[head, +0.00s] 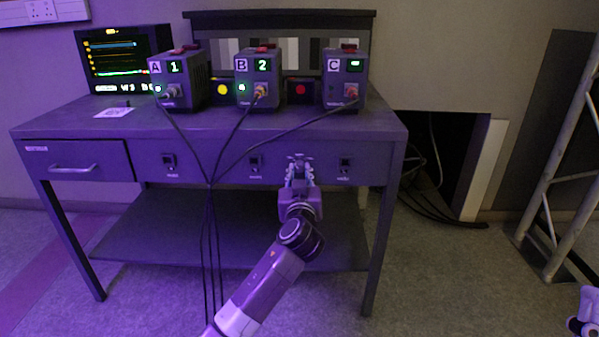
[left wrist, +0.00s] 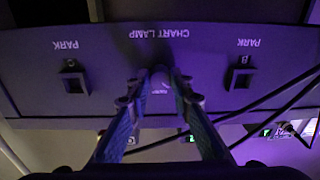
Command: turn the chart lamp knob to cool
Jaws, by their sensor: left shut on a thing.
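The chart lamp knob (left wrist: 161,77) is a small dark shape on the desk's front panel, beside the upside-down CHART LAMP label (left wrist: 160,33) in the left wrist view. My left gripper (head: 299,163) is at the right half of the desk front in the head view, where it hides the knob. In the left wrist view its two fingers (left wrist: 162,90) come in from below and close on the knob from both sides. The fingers cover much of the knob, so its pointer is not readable. My right gripper does not show clearly.
PARK holders (left wrist: 73,82) and (left wrist: 240,77) flank the knob. Boxes A (head: 182,90), B (head: 251,92) and C (head: 337,93) stand on the desk (head: 120,120). Their black cables (head: 208,185) hang across the desk front, left of my gripper. A truss (head: 560,170) stands right.

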